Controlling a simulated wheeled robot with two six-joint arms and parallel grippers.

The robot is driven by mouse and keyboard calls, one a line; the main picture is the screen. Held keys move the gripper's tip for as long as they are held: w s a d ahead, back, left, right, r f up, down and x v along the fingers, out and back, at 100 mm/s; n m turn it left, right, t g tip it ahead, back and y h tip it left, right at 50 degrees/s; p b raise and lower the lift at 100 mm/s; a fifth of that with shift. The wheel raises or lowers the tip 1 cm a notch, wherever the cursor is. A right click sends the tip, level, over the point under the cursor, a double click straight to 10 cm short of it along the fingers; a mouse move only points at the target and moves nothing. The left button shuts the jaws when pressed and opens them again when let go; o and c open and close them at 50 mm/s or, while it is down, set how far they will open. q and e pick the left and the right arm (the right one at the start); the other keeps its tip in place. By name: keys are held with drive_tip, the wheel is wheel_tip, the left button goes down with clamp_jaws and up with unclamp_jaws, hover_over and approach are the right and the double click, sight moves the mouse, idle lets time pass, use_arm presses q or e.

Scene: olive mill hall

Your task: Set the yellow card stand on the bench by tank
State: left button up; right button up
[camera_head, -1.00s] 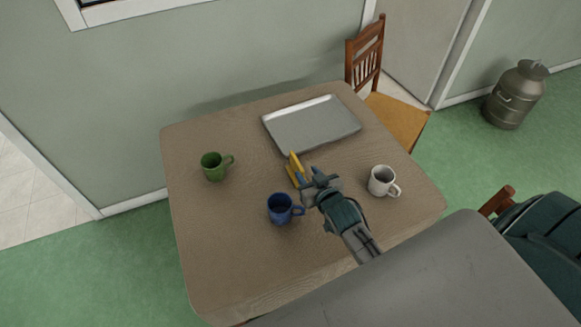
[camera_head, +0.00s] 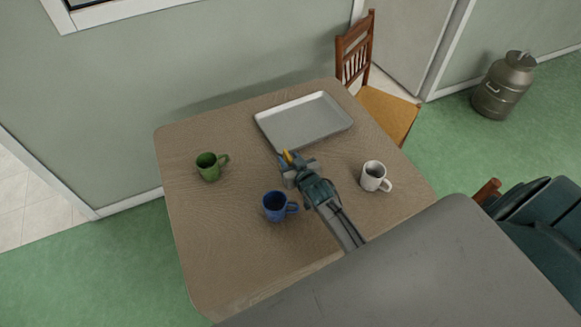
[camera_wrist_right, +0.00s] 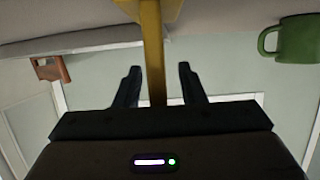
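The yellow card stand (camera_head: 287,156) stands on the brown table, mostly hidden behind my right gripper (camera_head: 288,168) in the head view. In the right wrist view its yellow upright (camera_wrist_right: 153,50) passes between the two dark fingers of my right gripper (camera_wrist_right: 160,80). The fingers are apart, with a clear gap on the right side of the upright. The metal can (camera_head: 503,85), which may be the tank, stands on the green floor at the far right. I cannot make out a bench beside it. My left gripper is not in view.
On the table (camera_head: 235,245) are a blue mug (camera_head: 274,208) close to my right gripper, a green mug (camera_head: 208,167), a white mug (camera_head: 373,175) and a grey tray (camera_head: 303,120). A wooden chair (camera_head: 385,108) stands behind the table. The table's front left is clear.

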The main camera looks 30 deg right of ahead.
clamp_jaws()
